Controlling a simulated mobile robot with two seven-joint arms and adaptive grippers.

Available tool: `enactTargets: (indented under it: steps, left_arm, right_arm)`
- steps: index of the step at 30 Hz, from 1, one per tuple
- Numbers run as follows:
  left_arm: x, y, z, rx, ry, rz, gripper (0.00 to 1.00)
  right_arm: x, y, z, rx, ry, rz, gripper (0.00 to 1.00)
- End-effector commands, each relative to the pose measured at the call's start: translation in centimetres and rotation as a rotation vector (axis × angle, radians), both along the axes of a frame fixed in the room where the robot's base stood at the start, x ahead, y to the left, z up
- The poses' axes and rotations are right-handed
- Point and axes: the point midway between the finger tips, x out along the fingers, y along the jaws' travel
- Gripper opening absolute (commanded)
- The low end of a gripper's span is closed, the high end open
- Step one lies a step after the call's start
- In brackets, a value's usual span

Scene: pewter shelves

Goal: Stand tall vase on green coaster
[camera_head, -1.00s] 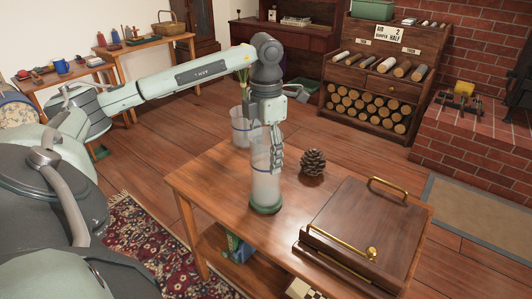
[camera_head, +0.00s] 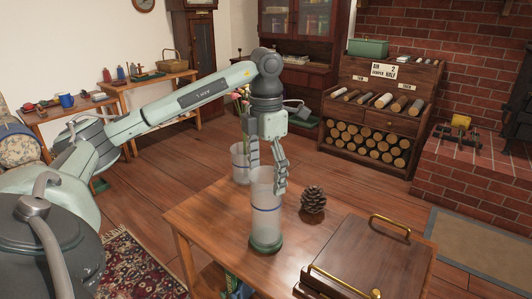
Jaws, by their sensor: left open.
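The tall vase (camera_head: 265,222), clear with a blue band around its middle, stands upright near the middle of the wooden table. Its foot is on the green coaster (camera_head: 267,246), which shows as a dark green rim around the base. My left gripper (camera_head: 267,178) points down at the top of the vase. It is open, with one finger to the left of the rim and the other to the right and in front. I cannot tell whether either finger touches the glass. My right gripper is not in view.
On the table (camera_head: 205,218), a pine cone (camera_head: 313,199) lies right of the vase and a dark wooden box (camera_head: 370,262) with brass handles sits at the front right. A clear container with flowers (camera_head: 239,164) stands behind the vase. The table's left part is clear.

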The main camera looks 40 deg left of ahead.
Motion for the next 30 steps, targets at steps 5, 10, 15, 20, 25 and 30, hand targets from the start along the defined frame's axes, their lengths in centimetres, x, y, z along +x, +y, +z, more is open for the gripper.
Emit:
enactTargets:
  steps: [5, 10, 15, 20, 25, 30]
  left_arm:
    - [0.1, 0.0, 4.1, -0.001, -0.006, 0.001, 0.84]
    - [0.1, 0.0, 5.8, 0.001, -0.004, 0.000, 0.84]
    - [0.0, 0.0, 6.6, -0.001, -0.002, 0.001, 0.84]
    - [0.0, 0.0, 6.8, 0.000, 0.000, 0.001, 0.84]
    - [0.0, 0.0, 6.8, -0.001, 0.000, 0.001, 0.84]
    - [0.0, 0.0, 6.8, -0.001, 0.000, 0.001, 0.84]
  right_arm:
    - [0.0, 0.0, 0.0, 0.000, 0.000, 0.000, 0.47]
    - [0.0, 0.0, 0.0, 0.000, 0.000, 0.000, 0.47]
    - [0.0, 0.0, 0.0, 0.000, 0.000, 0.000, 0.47]
    - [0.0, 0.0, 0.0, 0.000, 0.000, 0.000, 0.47]
    - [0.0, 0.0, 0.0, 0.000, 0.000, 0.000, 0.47]
    - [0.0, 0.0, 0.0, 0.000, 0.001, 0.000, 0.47]
